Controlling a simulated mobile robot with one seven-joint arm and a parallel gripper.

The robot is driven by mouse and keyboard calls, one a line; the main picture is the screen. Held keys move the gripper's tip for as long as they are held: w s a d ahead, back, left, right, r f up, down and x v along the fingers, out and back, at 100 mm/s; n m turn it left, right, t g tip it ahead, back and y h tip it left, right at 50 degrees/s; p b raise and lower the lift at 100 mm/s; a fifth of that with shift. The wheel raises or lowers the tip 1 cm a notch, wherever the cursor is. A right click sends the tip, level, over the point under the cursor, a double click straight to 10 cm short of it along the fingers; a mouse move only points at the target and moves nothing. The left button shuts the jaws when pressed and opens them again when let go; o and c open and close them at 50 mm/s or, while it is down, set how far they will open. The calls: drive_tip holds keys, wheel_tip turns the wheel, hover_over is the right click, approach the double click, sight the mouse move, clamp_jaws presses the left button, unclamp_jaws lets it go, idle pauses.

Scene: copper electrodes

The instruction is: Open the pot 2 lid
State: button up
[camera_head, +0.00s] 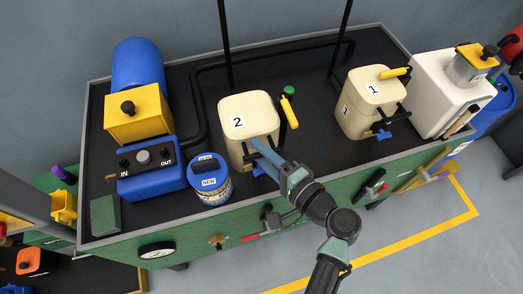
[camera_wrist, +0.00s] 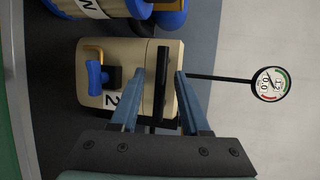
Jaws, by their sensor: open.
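Pot 2 (camera_head: 240,105) is a cream, rounded box with a "2" label, standing on the black bench top. Its lid appears closed. A yellow-handled lever (camera_head: 289,112) and a green knob (camera_head: 288,91) are at its right side. My gripper (camera_head: 256,144) is at the pot's front upper edge. In the wrist view, the open fingers (camera_wrist: 160,75) stand either side of a dark bar (camera_wrist: 162,88) across the pot's cream top part. I cannot tell whether they touch it. A blue tap (camera_wrist: 97,74) shows on the pot's front. My fingers partly hide the front in the head view.
Pot 1 (camera_head: 372,92) stands to the right. A blue "NEW" canister (camera_head: 209,181) stands close at pot 2's left. A blue control box (camera_head: 152,182) is farther left. Black pipes (camera_head: 262,55) run behind. A round gauge (camera_wrist: 271,84) shows beyond pot 2 in the wrist view.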

drive_tip(key=shift+c, duration=0.3)
clamp_jaws()
idle(1.2)
